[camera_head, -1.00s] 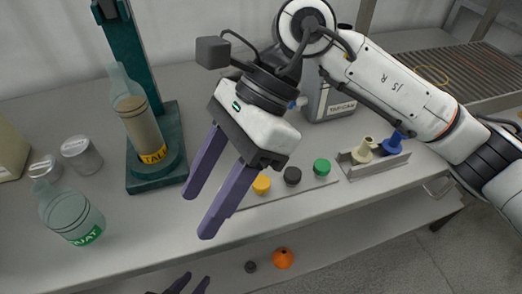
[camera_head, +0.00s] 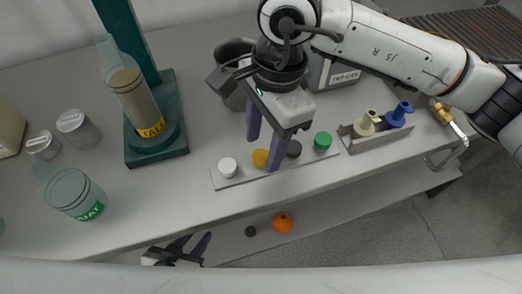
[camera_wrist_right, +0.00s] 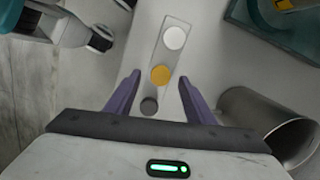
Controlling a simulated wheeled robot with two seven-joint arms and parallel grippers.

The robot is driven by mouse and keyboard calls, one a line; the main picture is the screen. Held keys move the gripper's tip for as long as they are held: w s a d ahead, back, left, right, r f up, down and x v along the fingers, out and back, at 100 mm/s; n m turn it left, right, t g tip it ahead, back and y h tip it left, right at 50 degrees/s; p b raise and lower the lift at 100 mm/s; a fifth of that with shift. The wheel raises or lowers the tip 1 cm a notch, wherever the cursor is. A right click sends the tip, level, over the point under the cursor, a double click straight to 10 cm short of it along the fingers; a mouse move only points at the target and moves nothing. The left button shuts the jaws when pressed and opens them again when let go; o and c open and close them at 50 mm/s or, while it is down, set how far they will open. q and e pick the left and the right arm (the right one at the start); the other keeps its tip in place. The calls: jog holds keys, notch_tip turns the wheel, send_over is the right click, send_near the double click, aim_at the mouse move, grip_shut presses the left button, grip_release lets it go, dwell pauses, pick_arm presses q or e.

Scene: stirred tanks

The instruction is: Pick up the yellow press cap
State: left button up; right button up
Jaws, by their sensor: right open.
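The yellow press cap (camera_head: 260,158) sits on a flat strip on the bench, between a white cap and a black cap. My right gripper (camera_head: 264,150) is open and points down over the strip, with one finger in front of the row of caps and one behind. In the right wrist view the yellow cap (camera_wrist_right: 160,75) lies between and slightly beyond the two open fingertips (camera_wrist_right: 160,78). I cannot tell the exact height of the fingers above the strip. My left gripper (camera_head: 188,246) hangs low at the bottom, below the bench edge, with its fingers apart and nothing between them.
On the strip (camera_head: 220,184) are also a white cap (camera_head: 228,166), a black cap (camera_head: 294,149) and a green cap (camera_head: 323,140). A metal pot (camera_head: 232,92) stands behind. A grey holder (camera_head: 356,144) stands right. A green stand (camera_head: 160,152) with a bottle stands left.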

jog(key=shift+a+f, duration=0.15)
jog(key=shift+f, duration=0.75)
jog(key=shift+c, duration=0.4)
jog(key=c, duration=1)
jog(key=shift+r, duration=0.1)
jog(key=shift+c, duration=0.3)
